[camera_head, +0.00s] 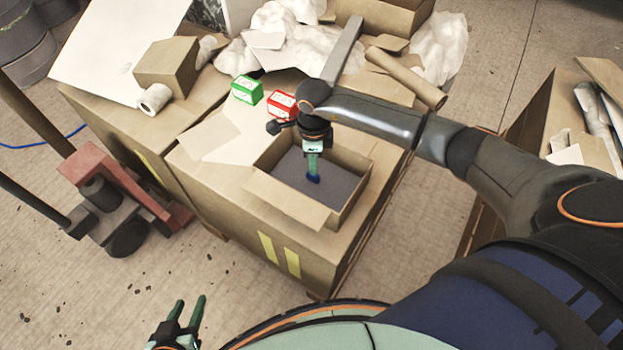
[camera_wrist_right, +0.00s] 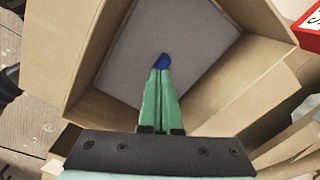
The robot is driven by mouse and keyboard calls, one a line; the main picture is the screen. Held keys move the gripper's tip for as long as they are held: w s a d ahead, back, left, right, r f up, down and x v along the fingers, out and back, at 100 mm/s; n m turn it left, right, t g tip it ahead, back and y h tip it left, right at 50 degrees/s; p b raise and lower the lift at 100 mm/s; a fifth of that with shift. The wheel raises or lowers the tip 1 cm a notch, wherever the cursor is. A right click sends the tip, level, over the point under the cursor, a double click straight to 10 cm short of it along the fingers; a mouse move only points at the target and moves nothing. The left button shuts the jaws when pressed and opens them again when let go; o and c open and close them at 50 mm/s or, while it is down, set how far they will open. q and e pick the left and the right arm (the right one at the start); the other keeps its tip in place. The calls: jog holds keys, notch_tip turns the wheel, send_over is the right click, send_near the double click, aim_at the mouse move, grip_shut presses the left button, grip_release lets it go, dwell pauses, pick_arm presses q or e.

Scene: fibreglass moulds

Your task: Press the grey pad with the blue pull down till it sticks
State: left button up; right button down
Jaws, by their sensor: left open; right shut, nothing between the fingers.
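The grey pad (camera_head: 291,177) lies flat inside an open cardboard box (camera_head: 289,204). It also fills much of the box in the right wrist view (camera_wrist_right: 132,58). The blue pull (camera_head: 313,178) is on the pad, right at the tips of my right gripper (camera_head: 313,172). In the right wrist view the blue pull (camera_wrist_right: 162,60) shows just beyond the two green fingers, which are together with nothing between them. I cannot tell whether the tips touch the pull or the pad. My left gripper (camera_head: 190,311) is open and empty, low over the floor, away from the box.
The box stands on a larger carton (camera_head: 230,203). A green box (camera_head: 247,90) and a red box (camera_head: 281,104) sit behind it. Cardboard tubes, white wrapping and a paper roll (camera_head: 155,99) lie around. A red pallet jack (camera_head: 115,190) stands at left.

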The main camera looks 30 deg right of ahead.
jog(key=shift+f+b, duration=0.5)
jog(key=shift+f, duration=0.1)
jog(key=shift+r, duration=0.1)
dwell(0.6)
notch_tip(320, 180, up, 7)
jog(key=p, duration=0.5)
dwell(0.6)
